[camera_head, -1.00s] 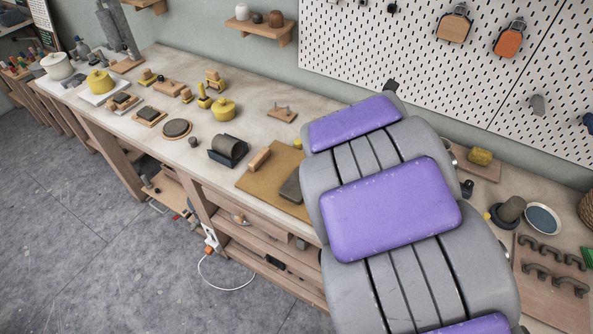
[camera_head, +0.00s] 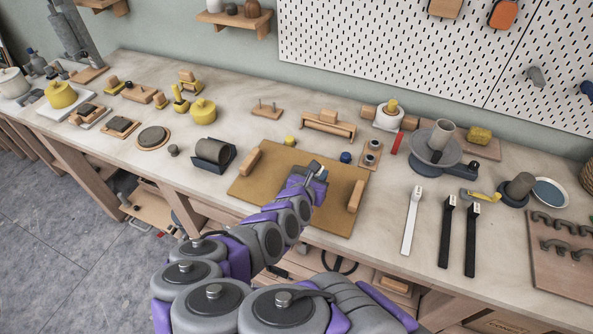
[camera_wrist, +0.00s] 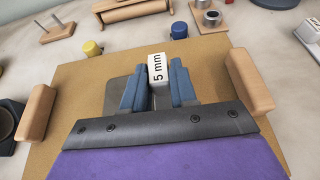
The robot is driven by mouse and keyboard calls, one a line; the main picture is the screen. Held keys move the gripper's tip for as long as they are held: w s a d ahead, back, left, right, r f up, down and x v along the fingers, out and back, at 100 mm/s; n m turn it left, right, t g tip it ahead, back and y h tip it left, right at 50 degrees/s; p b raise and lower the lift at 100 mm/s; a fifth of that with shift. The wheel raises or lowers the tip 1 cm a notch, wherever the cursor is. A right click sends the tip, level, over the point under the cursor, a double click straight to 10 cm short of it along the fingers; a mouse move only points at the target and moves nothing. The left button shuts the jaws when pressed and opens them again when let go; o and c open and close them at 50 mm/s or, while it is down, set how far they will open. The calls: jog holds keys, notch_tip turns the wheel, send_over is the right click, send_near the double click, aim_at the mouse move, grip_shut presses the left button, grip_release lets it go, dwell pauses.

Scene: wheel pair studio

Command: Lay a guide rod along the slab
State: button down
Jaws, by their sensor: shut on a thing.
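My gripper (camera_wrist: 158,92) is over the brown board and shut on a guide rod. A grey slab (camera_wrist: 116,90) lies on the board, partly covered by my fingers. Whether the rod touches it I cannot tell. In the head view my gripper (camera_head: 316,172) is above the board's right half. A white guide rod (camera_head: 410,222) and two black ones, the left (camera_head: 446,232) and the right (camera_head: 471,240), lie on the bench to the right.
The brown board (camera_head: 255,190) has wooden blocks at its left (camera_head: 250,162) and right (camera_head: 356,195). A grey turntable (camera_head: 434,150) stands farther right.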

jog(key=w+a, duration=0.2)
jog(key=shift+w+a+f+p, duration=0.15)
jog(key=shift+w+a+p, duration=0.05)
jog(key=shift+w+p, duration=0.2)
jog(key=shift+w+d+p, duration=0.2)
jog(key=shift+w+p, duration=0.25)
jog(key=shift+w, duration=0.2)
send_over(290, 158)
jog(key=s, duration=0.2)
jog(key=shift+w+d+f, duration=0.1)
jog(key=shift+d+f, duration=0.3)
jog(key=shift+f, duration=0.2)
jog(key=shift+w+f, duration=0.1)
jog(key=shift+w, duration=0.85)
jog(key=f, duration=0.1)
jog(key=a+f+b, duration=0.1)
jog(key=f, duration=0.1)
jog(key=shift+f, duration=0.3)
jog(key=shift+d+r, duration=0.1)
jog(key=shift+r, duration=0.05)
